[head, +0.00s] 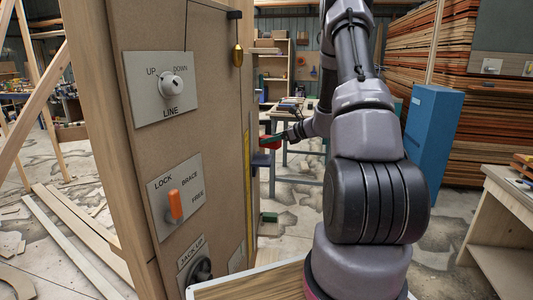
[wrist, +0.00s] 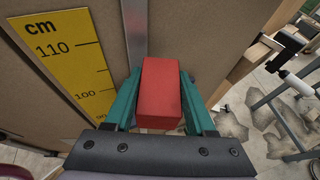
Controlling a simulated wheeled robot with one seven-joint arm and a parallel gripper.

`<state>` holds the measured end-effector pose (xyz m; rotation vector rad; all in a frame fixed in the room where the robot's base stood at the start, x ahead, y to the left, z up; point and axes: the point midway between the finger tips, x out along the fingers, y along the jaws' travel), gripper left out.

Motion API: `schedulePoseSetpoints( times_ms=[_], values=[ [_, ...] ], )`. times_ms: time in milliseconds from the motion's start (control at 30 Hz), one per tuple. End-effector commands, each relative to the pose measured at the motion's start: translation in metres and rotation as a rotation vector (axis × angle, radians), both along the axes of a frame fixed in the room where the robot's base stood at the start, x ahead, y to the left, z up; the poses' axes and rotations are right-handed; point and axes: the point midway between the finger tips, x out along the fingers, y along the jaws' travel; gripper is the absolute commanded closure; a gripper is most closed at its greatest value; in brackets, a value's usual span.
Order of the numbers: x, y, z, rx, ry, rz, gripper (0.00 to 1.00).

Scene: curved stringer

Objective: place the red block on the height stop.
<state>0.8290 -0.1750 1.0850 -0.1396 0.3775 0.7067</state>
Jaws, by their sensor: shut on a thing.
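My gripper (wrist: 161,92) has teal fingers shut on the red block (wrist: 161,85), one on each side, in the wrist view. In the head view the block (head: 266,140) is small and partly covered, at the edge of the tall panel. A small dark blue ledge (head: 261,160) sticks out from the panel edge just below it and looks like the height stop. A gap seems to lie between block and ledge, but contact is hard to judge. The ledge cannot be made out in the wrist view, where block and gripper cover the area below.
The brown panel (head: 215,60) carries a LINE knob (head: 172,84), an orange lock lever (head: 175,205) and a yellow cm scale (wrist: 65,50). A metal strip (wrist: 135,30) runs beside the scale. A blue cabinet (head: 433,125) stands right of my arm. A bench (head: 500,220) is at far right.

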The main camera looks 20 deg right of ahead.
Motion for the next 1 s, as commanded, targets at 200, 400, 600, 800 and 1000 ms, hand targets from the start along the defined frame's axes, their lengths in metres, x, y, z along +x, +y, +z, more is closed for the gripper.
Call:
schedulePoseSetpoints(
  times_ms=[200,400,600,800,1000],
  values=[
    [0.000,0.000,-0.018,-0.001,-0.001,0.000,1.00],
    [0.000,0.000,-0.046,0.001,0.000,0.000,1.00],
    [0.000,0.000,-0.049,0.000,-0.003,0.000,1.00],
    [0.000,0.000,-0.053,0.000,-0.001,0.000,1.00],
    [0.000,0.000,-0.052,0.000,-0.001,0.000,0.14]
  ],
)
